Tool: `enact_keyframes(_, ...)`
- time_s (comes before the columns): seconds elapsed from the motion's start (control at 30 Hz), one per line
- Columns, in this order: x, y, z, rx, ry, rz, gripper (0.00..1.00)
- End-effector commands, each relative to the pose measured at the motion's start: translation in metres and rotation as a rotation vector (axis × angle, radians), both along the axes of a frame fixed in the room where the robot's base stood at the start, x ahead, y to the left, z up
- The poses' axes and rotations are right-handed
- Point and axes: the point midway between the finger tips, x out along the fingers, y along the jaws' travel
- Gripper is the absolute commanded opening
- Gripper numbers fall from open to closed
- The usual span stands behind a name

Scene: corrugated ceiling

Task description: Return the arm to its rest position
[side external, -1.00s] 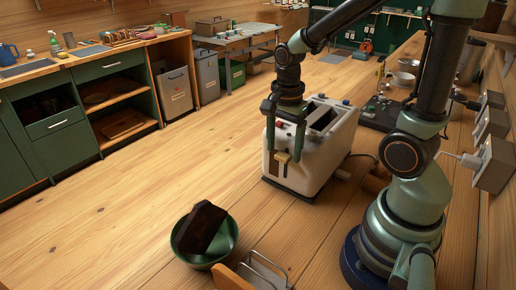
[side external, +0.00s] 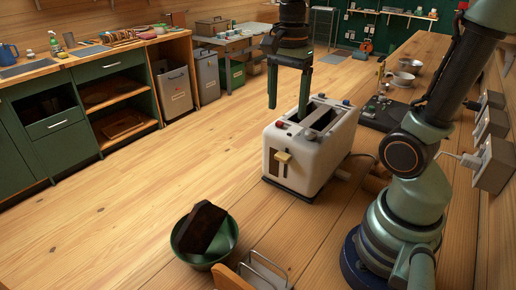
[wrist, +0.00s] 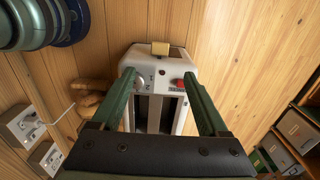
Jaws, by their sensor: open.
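My gripper (side external: 287,113) hangs pointing down above the white toaster (side external: 290,160), its two green fingers spread apart with nothing between them. In the side view the fingertips overlap the toaster's far left top edge; I cannot tell the exact gap. In the wrist view my gripper (wrist: 157,76) frames the toaster (wrist: 160,62) from above, one finger on each side of its slots. The toaster's slots look dark, and its tan lever (side external: 283,156) is on the front face.
A green bowl (side external: 230,245) holding a dark brown block (side external: 201,228) stands in front of the toaster. A metal rack (side external: 266,270) is at the front edge. Wall sockets (side external: 492,165) line the right. Cups (side external: 402,79) stand farther back on the counter.

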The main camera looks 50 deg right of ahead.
Motion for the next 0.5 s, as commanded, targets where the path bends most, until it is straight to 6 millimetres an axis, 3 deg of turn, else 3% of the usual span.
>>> enact_keyframes(0.17,0.0,0.002,0.0,-0.002,-0.012,0.038,0.78)
enact_keyframes(0.27,-0.001,0.006,0.0,-0.012,-0.053,0.165,0.78)
enact_keyframes(0.5,-0.004,0.025,0.0,-0.111,-0.223,0.753,0.78)
